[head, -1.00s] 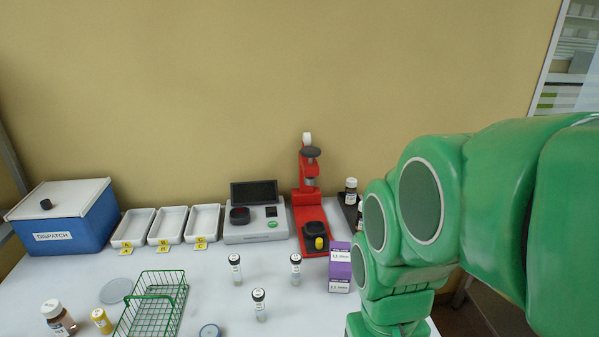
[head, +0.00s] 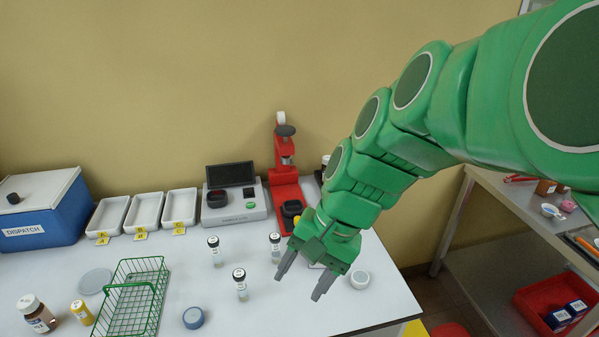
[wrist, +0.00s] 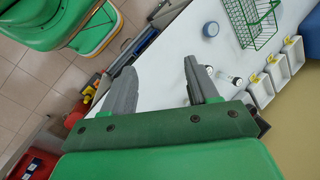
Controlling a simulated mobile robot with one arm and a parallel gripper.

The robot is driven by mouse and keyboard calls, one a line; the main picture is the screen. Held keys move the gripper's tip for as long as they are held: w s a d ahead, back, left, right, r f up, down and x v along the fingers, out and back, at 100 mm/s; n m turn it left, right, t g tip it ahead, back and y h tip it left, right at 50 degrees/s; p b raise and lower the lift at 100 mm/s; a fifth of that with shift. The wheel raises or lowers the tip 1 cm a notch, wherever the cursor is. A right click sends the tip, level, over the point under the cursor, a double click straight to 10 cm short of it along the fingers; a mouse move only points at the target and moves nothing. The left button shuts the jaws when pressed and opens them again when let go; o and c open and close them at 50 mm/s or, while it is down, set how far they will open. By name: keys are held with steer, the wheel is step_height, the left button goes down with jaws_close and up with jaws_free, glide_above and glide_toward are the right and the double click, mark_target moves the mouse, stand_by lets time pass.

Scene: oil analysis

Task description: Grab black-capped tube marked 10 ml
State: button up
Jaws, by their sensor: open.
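Three clear tubes with black caps stand upright on the white table in the head view: one at the left (head: 215,256), one nearer the front (head: 241,289) and one at the right (head: 275,250). Their volume marks are too small to read. My gripper (head: 298,288) is open and empty, pointing down to the right of the tubes and apart from them. The wrist view shows the open fingers (wrist: 160,68) over the table edge. Black-capped tubes (wrist: 234,80) show partly there, just beyond one finger.
A green wire basket (head: 136,300) and a blue round lid (head: 193,318) lie left of the tubes. White trays (head: 145,212), a scale (head: 235,209) and a red stand (head: 287,187) line the back. The front-centre tabletop is clear.

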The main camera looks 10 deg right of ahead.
steer(key=w+d+r+m+t+y, duration=0.1)
steer(key=w+d+m+t+y, duration=0.15)
steer(key=w+m, duration=0.5)
steer(key=w+d+r+m+t+y, duration=0.1)
steer(key=w+d+m+t, duration=0.35)
steer(key=w, duration=0.55)
steer(key=w+d+f+m+t+h, duration=0.1)
steer(key=w+d+m+t, duration=0.2)
steer(key=d, duration=0.4)
steer(key=w+d+f+m+t+h, duration=0.1)
steer(key=w+d+m, duration=0.2)
steer(key=d+m, duration=0.3)
steer(key=w+d+f+m+t, duration=0.1)
steer(key=w+d+m, duration=0.25)
steer(key=d, duration=0.35)
steer(key=f, duration=1.1)
steer(key=s+a+f, duration=0.1)
steer(key=f, duration=0.5)
steer(key=shift+f, duration=0.55)
steer(key=shift+w+h, duration=0.15)
steer(key=shift+h, duration=0.1)
steer(key=shift+x, duration=1.2)
steer(key=shift+w+a+f, duration=0.1)
steer(key=shift+w+a, duration=0.35)
steer(key=shift+w, duration=0.3)
steer(key=shift+w+a+f, duration=0.1)
steer(key=shift+w+a, duration=0.3)
steer(key=shift+w, duration=0.3)
steer(key=shift+x, duration=0.85)
